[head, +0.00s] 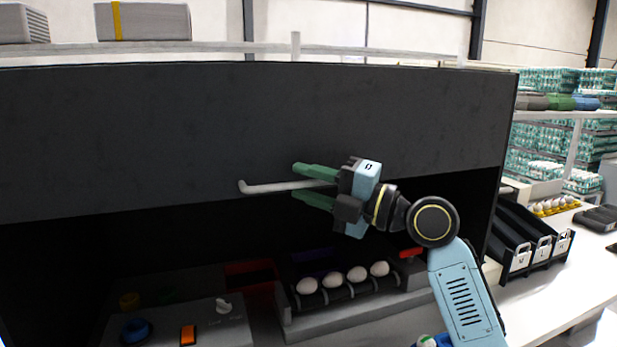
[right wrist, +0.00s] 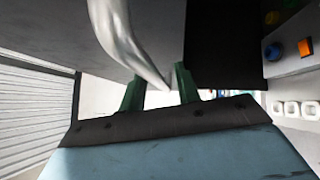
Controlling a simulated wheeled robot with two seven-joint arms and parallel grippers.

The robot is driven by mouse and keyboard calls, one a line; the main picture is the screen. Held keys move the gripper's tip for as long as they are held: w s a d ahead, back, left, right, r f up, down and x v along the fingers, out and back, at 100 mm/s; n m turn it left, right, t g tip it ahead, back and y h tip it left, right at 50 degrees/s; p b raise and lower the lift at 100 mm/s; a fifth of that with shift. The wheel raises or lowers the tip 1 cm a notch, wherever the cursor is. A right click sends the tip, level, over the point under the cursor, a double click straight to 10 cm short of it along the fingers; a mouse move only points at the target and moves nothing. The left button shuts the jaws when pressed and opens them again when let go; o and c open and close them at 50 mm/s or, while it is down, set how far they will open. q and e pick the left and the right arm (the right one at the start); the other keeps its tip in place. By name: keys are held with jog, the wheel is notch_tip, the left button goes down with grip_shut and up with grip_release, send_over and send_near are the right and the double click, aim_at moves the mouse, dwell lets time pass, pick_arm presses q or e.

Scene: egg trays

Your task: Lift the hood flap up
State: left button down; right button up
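The hood flap (head: 130,140) is a wide dark grey panel across the head view, hanging over a dark opening. A pale bar handle (head: 262,188) sticks out near its lower edge. My right gripper (head: 298,182) is at the handle's right part, with one green finger above the bar and one below. In the right wrist view the handle (right wrist: 128,45) runs down between the two green fingers (right wrist: 160,88), with gaps beside it. The fingers are apart and do not look closed on it. My left gripper is not in view.
Under the flap, several white eggs (head: 333,280) sit on a roller rack, beside a grey control box (head: 180,325) with a blue knob and orange switch. Black bins (head: 540,245) stand on the table at right. Stacked egg trays (head: 545,135) are behind.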

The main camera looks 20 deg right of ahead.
jog(key=shift+w, duration=0.1)
jog(key=shift+c, duration=0.4)
grip_shut()
jog(key=shift+a, duration=0.1)
